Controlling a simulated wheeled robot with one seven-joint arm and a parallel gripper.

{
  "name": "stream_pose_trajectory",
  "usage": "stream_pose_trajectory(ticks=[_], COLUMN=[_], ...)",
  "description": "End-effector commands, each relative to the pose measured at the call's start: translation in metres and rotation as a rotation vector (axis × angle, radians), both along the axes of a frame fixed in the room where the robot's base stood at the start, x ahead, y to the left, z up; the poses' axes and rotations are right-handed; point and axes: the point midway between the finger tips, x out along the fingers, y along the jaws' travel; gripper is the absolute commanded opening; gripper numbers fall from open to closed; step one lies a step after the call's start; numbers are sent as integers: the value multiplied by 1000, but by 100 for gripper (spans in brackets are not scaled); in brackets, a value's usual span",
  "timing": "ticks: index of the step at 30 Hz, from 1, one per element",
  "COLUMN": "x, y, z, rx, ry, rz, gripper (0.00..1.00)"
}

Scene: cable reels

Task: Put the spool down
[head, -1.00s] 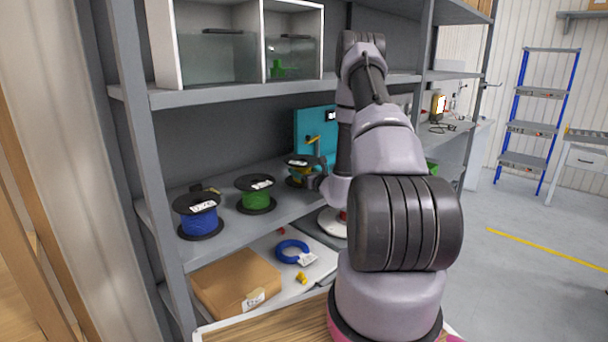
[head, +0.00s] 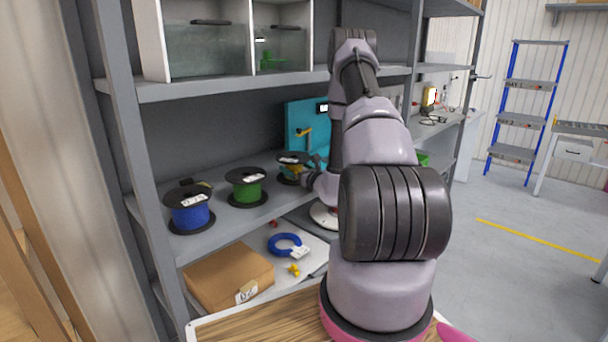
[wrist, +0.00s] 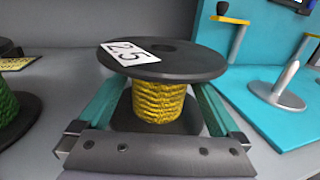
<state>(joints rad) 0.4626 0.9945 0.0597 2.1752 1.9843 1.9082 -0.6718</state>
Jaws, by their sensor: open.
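The spool (wrist: 158,100) has yellow cable, black flanges and a white label reading 2.5. It stands upright on the grey shelf, between the two teal fingers of my gripper (wrist: 155,110) in the wrist view. The fingers are open, one on each side of the cable, under the top flange. In the head view the spool (head: 291,168) is partly covered by my gripper (head: 307,178). The lower flange is partly hidden by the gripper body.
A green spool (head: 246,188) and a blue spool (head: 189,210) stand to the left on the same shelf. A teal stand (head: 305,118) with a yellow-handled crank is close behind and right. Below lie a cardboard box (head: 228,278) and a blue coil (head: 286,245).

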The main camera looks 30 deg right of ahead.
Motion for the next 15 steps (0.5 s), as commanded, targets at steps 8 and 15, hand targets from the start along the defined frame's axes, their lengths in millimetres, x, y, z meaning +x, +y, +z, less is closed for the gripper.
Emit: stream_pose_trajectory(ticks=[8,15], x=[-60,-98], y=[-8,-12], z=[-1,-1], rx=[3,2], ry=[3,3], rz=[-4,-2], gripper=[100,100])
